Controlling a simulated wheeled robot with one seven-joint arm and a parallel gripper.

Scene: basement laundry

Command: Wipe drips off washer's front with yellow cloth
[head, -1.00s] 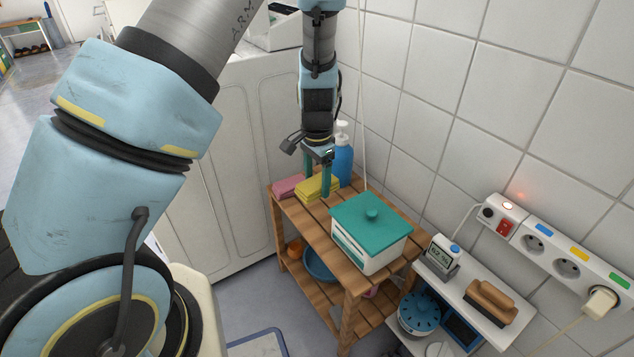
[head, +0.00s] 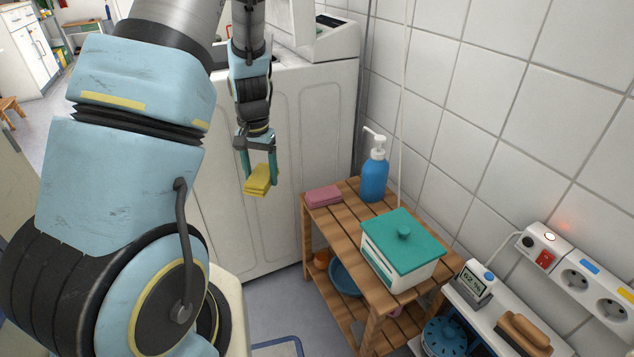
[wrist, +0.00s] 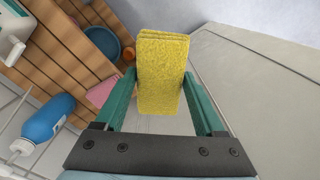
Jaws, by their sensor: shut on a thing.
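The yellow cloth (head: 259,180) is folded into a thick pad and is held off the shelf in my gripper (head: 259,166). In the wrist view the cloth (wrist: 161,75) sits between the two green fingers of my gripper (wrist: 160,98), which are shut on its sides. The washer (head: 318,130) is the large white machine behind the gripper, with its panelled side toward the head camera. I cannot make out any drips on it. The cloth appears in front of the washer's panel in the head view; I cannot tell whether it touches.
A slatted wooden shelf (head: 340,224) holds a pink cloth (head: 323,197), a blue pump bottle (head: 374,178) and a white box with a teal lid (head: 398,262). A blue basin (head: 345,278) sits below. A white side shelf with a timer (head: 474,283) stands at right.

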